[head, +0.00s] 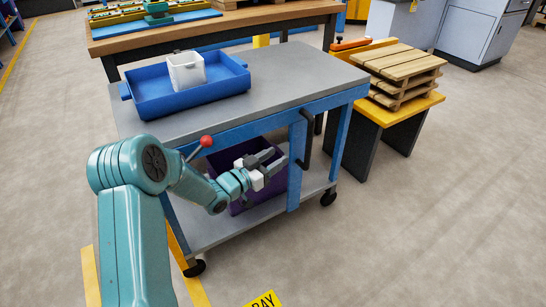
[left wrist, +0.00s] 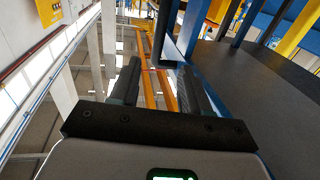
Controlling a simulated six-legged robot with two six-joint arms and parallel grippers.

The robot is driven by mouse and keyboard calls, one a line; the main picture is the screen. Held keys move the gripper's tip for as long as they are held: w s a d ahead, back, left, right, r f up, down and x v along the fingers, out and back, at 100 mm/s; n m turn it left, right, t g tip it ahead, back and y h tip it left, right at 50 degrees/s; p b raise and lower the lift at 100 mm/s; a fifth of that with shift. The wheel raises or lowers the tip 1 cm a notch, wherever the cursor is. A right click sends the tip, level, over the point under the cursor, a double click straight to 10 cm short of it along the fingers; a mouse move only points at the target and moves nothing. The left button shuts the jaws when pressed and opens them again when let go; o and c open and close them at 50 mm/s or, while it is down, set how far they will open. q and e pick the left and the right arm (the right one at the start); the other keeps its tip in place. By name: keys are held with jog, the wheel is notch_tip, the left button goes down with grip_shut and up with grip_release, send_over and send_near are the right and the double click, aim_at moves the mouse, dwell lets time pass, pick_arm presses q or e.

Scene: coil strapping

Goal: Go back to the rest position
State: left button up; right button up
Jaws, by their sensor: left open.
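My left gripper (head: 272,162) is open in the head view, in front of the blue-framed grey cart (head: 290,88), below the level of its top. No object shows between its jaws. In the left wrist view the two dark fingers (left wrist: 155,85) stand apart with empty space between them. A dark flat surface (left wrist: 262,95) lies close to the right of the fingers there. My right gripper is not in view.
A blue tray (head: 150,104) with a white bin (head: 186,73) stands on the cart top. A purple crate (head: 238,203) sits on the lower shelf, partly hidden by my arm. Wooden pallets (head: 398,66) lie on a yellow-topped stand at right. Floor at right front is clear.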

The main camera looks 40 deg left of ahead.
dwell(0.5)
pick_arm(q)
jog(key=d+f+g+h, duration=0.1)
jog(key=d+f, duration=0.2)
jog(key=d, duration=0.4)
jog(key=d+f+g+h, duration=0.1)
jog(key=d+f+h, duration=0.15)
jog(key=d, duration=0.35)
jog(key=s+d+f+n+g+y, duration=0.1)
jog(key=s+d+f+n+g, duration=0.1)
jog(key=s+d+f+g, duration=0.5)
jog(key=s+d+f+n+g+y, duration=0.1)
jog(key=s+d+f+g, duration=0.25)
jog(key=s+f, duration=0.55)
jog(key=s+d+f+n+g+y, duration=0.15)
jog(key=s+f+g, duration=0.4)
jog(key=s, duration=0.85)
notch_tip(320, 180, up, 30)
jog(key=p, duration=3)
jog(key=shift+d+t+h, duration=0.3)
jog(key=shift+d+t, duration=0.1)
